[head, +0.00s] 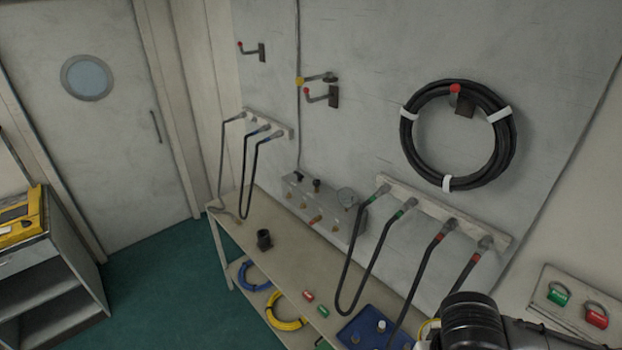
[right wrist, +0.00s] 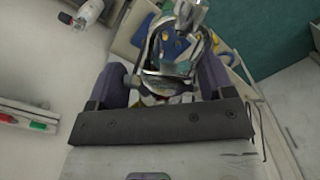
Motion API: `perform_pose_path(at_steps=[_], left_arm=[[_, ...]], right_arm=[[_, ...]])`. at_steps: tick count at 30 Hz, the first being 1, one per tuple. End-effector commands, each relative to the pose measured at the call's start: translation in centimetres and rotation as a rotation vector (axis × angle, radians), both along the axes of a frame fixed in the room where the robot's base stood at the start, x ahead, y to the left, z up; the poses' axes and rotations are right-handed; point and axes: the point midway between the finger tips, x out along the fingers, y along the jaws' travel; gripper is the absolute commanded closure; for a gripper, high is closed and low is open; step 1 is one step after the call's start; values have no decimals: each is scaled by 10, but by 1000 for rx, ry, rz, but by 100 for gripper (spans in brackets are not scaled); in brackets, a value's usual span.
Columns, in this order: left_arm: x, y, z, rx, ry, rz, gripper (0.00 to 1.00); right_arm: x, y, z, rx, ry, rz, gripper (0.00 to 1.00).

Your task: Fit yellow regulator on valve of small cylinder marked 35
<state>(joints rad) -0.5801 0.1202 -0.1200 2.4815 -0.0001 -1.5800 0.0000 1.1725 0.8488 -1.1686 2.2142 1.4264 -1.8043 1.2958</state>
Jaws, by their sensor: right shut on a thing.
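In the right wrist view my right gripper (right wrist: 168,78) is closed on a shiny metal-rimmed thing (right wrist: 165,72). Blue and yellow patches show in and behind it, and I cannot tell what it is. The dark bar across the front hides part of the view. In the head view my right arm enters at the bottom right, and its gripper is out of frame. A small yellow-ended metal piece (head: 318,78) is by a wall hook; I cannot tell if it is a regulator. I make out no cylinder marked 35. My left gripper is not in view.
A long bench (head: 240,229) stands along the wall, with a valve panel (head: 310,202) and hanging hoses. A black cup (head: 264,239) is on it. The green floor at left is clear.

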Motion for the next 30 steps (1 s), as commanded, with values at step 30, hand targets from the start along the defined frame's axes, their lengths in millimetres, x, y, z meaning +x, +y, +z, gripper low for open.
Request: perform_pose_path(at_steps=[30], left_arm=[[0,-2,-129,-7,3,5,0]], right_arm=[[-27,3,-166,1,-2,6,70]])
